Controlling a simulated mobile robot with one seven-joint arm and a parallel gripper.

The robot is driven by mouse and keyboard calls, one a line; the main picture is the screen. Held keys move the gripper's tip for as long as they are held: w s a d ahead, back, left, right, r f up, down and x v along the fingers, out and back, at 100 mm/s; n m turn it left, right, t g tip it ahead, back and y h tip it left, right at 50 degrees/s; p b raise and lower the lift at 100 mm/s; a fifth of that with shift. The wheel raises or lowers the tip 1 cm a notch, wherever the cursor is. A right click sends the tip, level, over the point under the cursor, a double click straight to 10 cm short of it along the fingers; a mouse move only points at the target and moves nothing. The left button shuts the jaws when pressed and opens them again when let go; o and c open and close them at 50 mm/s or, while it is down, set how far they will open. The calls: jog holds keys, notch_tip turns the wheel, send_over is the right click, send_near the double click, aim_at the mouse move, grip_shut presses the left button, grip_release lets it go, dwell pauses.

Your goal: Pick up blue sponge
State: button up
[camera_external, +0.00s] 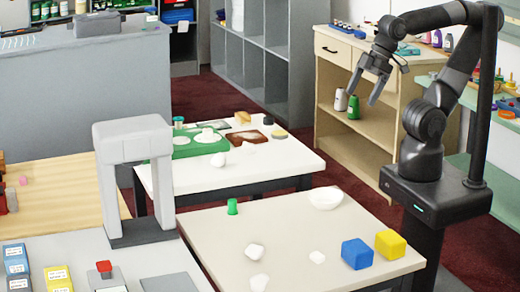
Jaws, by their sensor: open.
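A blue block (357,253), which looks like the blue sponge, lies near the right front edge of the nearer pale table (210,255). A yellow block (390,244) sits close beside it on the right. My gripper (362,96) hangs high in the air, well above and behind the blue block in the picture. Its two fingers are apart, with nothing between them. The blue block is in plain view and nothing covers it.
A wooden shelf unit (330,130) is behind my gripper.

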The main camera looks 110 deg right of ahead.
jog(key=g, duration=0.6)
send_over(358, 246)
jog(key=f, duration=1.7)
jog(key=shift+d+f, duration=0.2)
jog(key=shift+d, duration=0.05)
jog(key=shift+a+f, duration=0.15)
jog(key=shift+f, duration=0.2)
notch_tip(358, 246, down, 10)
jog(key=shift+a+f, duration=0.15)
jog(key=shift+f, duration=0.1)
jog(key=c, duration=1)
